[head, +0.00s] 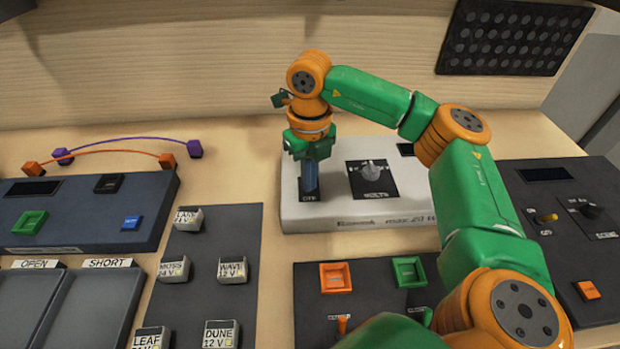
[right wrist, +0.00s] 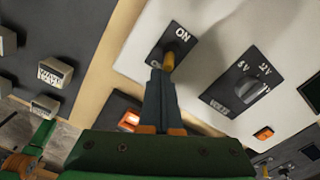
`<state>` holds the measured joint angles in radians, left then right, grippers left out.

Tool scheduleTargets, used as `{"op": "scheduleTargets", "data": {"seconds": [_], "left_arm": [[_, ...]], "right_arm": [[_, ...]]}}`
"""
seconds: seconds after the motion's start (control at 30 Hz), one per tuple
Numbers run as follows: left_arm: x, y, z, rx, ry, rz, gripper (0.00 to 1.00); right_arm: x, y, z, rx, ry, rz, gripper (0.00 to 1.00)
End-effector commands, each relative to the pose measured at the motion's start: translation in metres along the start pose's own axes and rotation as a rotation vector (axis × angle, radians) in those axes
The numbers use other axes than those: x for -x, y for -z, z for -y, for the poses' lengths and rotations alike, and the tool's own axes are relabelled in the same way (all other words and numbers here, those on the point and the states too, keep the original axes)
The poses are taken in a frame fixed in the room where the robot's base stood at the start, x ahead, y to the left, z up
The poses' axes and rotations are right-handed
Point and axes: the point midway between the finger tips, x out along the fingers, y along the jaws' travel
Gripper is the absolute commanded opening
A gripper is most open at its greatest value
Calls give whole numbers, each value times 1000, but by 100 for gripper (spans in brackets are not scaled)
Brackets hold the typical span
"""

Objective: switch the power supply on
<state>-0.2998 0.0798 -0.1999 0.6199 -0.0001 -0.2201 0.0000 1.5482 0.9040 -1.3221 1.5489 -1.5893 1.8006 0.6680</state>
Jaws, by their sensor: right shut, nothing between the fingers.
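The power supply (head: 340,213) is the white box at the middle back of the bench. It has a volts knob (head: 372,172), also in the right wrist view (right wrist: 251,92), and a dark switch plate with a brass toggle (right wrist: 168,61). "ON" is printed at the plate's far end in the wrist view; the "OFF" label shows at its front edge in the head view. My right gripper (head: 311,188) is shut and empty, pointing down over the plate. Its fingertips (right wrist: 158,72) are at the toggle and partly hide it. I cannot tell which way the toggle leans. My left gripper is out of view.
A dark panel with labelled blocks (head: 232,270) lies front left of the supply. A dark box with orange and green sockets (head: 335,277) stands in front. Another dark unit (head: 560,185) is at right. Two cables (head: 120,151) lie at back left.

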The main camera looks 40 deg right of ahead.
Motion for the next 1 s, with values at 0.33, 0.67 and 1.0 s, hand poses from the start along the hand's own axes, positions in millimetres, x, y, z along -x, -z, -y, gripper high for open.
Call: {"op": "scheduleTargets", "data": {"seconds": [0.33, 0.67, 1.0], "left_arm": [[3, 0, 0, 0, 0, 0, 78], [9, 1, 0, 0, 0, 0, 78], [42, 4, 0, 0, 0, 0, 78]], "right_arm": [[-1, -8, 5, 1, 1, 0, 0], [7, -7, 4, 1, 1, 0, 0], [46, -4, 2, 1, 1, 1, 0]]}}
